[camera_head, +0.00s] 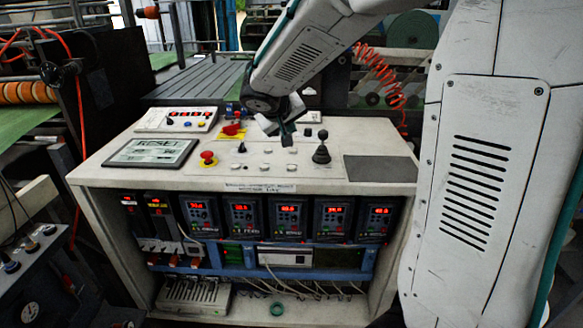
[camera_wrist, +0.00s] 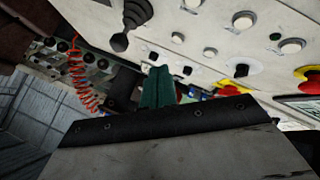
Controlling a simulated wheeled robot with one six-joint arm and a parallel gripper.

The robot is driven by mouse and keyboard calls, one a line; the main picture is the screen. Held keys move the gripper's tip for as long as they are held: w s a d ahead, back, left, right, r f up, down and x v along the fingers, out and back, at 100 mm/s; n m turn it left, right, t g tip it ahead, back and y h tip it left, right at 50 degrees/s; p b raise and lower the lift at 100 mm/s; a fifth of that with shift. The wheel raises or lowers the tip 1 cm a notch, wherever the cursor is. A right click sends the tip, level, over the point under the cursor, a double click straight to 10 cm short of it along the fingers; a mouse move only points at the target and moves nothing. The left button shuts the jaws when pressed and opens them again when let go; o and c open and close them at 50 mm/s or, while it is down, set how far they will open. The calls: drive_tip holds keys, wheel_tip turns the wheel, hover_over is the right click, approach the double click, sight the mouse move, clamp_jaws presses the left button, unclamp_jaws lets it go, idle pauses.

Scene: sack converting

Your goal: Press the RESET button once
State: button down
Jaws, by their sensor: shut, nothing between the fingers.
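A tilted display (camera_head: 150,151) on the left of the console top reads RESET. Several white push buttons sit on the pale panel, such as one in the head view (camera_head: 251,166) and one in the wrist view (camera_wrist: 242,20). I cannot read a label on any single button, so I cannot tell which one is RESET. My gripper (camera_head: 287,138) hangs over the back middle of the panel, left of the black joystick (camera_head: 321,148). Its dark green fingers are together and empty, and they also show in the wrist view (camera_wrist: 157,88). I cannot tell if the tips touch the panel.
A keypad box (camera_head: 178,119) sits at the back left. Drive units (camera_head: 286,217) with red digits fill the shelf below. A red coiled cable (camera_head: 378,65) hangs behind.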

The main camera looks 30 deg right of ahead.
sight(291, 169)
drive_tip(key=shift+f, duration=0.1)
drive_tip(key=shift+f, duration=4.3)
drive_tip(key=shift+s, duration=0.1)
drive_tip(key=shift+f, duration=0.4)
drive_tip(key=shift+f, duration=0.45)
drive_tip(key=shift+r, duration=0.9)
